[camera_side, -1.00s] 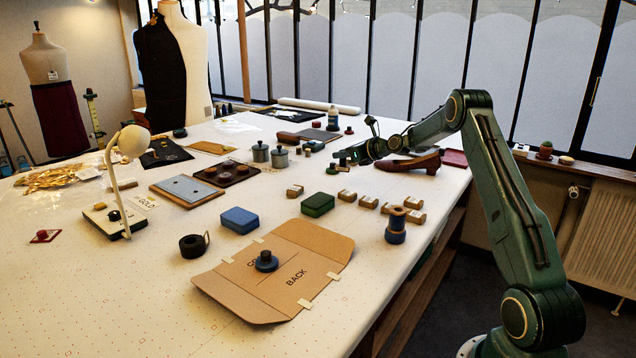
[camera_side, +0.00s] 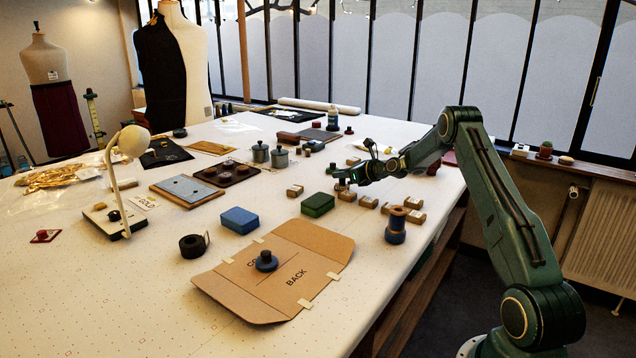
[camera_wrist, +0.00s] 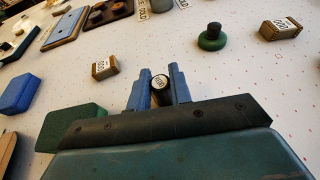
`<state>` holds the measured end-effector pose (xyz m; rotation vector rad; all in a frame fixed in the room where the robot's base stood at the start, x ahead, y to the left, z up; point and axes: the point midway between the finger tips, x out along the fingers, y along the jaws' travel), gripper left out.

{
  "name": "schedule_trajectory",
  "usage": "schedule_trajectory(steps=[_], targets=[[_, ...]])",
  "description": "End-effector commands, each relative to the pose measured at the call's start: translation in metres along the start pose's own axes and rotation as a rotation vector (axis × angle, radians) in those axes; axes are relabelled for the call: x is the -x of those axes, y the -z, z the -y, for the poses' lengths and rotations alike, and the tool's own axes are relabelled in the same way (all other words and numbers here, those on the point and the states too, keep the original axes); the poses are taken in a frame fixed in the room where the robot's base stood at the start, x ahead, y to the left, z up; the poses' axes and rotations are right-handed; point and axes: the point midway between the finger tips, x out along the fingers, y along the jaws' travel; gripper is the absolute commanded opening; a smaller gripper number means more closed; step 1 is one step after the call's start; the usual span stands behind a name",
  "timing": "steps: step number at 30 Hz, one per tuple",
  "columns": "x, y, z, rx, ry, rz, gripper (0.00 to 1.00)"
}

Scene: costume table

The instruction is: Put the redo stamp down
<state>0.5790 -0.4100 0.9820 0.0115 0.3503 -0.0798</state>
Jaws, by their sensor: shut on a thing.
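My gripper (camera_wrist: 160,88) is shut on a small dark piece with a pale lettered end, which I take to be the redo stamp (camera_wrist: 159,84). The lettering is too small to read surely. The piece sits between the two blue fingers in the wrist view, and its underside is hidden. In the side view my gripper (camera_side: 343,180) is low over the right part of the table, just behind the green box (camera_side: 318,205). I cannot tell there whether the held piece touches the table.
A labelled wooden block (camera_wrist: 103,67) and a green stamp with a black knob (camera_wrist: 212,38) stand beyond my fingers. Another block (camera_wrist: 280,28) is at the right. A blue box (camera_wrist: 18,90) is at the left. White table between them is clear.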

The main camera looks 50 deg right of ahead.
Motion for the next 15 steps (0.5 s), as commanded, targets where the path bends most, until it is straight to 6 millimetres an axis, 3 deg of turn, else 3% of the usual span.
schedule_trajectory(steps=[11,12,15], targets=[[-0.001,0.0026,0.0001,0.0,0.0,0.0,0.0],[-0.001,0.0025,0.0,0.001,0.0,0.0,0.26],[-0.0009,0.0024,0.0001,0.0,0.0,0.0,0.42]])
